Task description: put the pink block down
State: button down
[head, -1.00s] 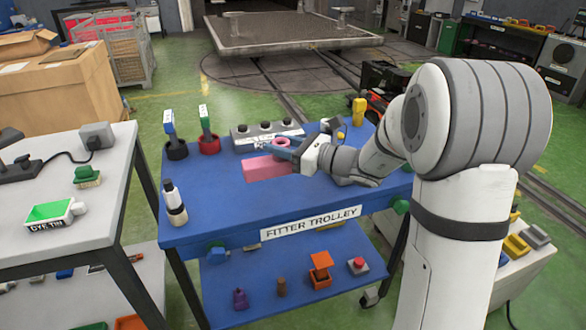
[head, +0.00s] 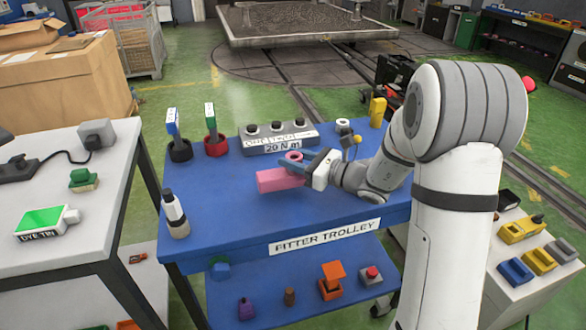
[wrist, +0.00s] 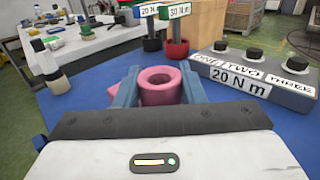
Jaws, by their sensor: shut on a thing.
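The pink block (head: 275,181) is over the middle of the blue trolley top (head: 225,215) in the head view, with a pink ring (head: 293,156) on its upper side. My gripper (head: 288,161) comes from the right and is shut on it. In the wrist view the ring of the pink block (wrist: 160,84) sits between the two blue fingers of my gripper (wrist: 160,75). I cannot tell whether the block's underside touches the trolley top.
A grey box with black knobs and a "20 N m" label (head: 279,138) stands behind the block.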

jog(key=shift+f, duration=1.3)
jog(key=shift+f, duration=0.2)
jog(key=c, duration=0.9)
grip_release()
jog(key=shift+r, duration=0.1)
